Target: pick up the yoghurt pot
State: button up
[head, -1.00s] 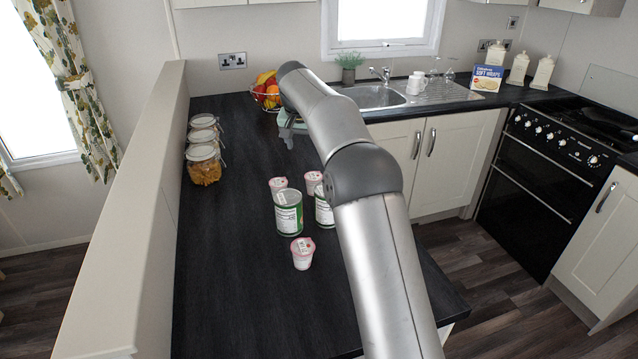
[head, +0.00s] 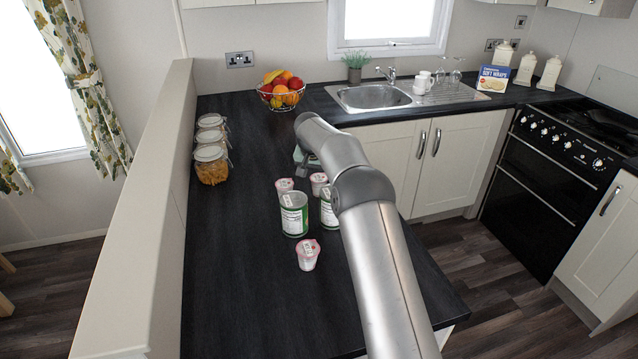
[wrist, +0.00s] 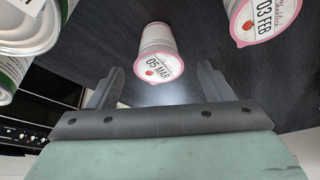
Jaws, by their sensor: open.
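Three small white yoghurt pots with pink-rimmed lids stand on the dark worktop in the head view: a front pot (head: 307,256), a back left pot (head: 284,185) and a back right pot (head: 318,183). In the wrist view, a pot marked 05 MAR (wrist: 157,50) lies just beyond and between the fingertips of my open, empty gripper (wrist: 158,72). A second pot marked 03 FEB (wrist: 262,20) is at the upper right. I cannot tell which head-view pots these are. In the head view my gripper (head: 301,156) is behind the back pots, mostly hidden by my arm.
A green-labelled can (head: 294,214) and a second can (head: 328,208), partly behind my arm, stand among the pots. Storage jars (head: 210,165) line the left wall. A fruit basket (head: 282,94) is at the back. The worktop's front left is clear.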

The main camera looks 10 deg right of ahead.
aim_at(319, 178)
jog(key=shift+p+x, duration=0.55)
jog(key=shift+x, duration=1.4)
jog(key=shift+d, duration=0.1)
jog(key=c, duration=1)
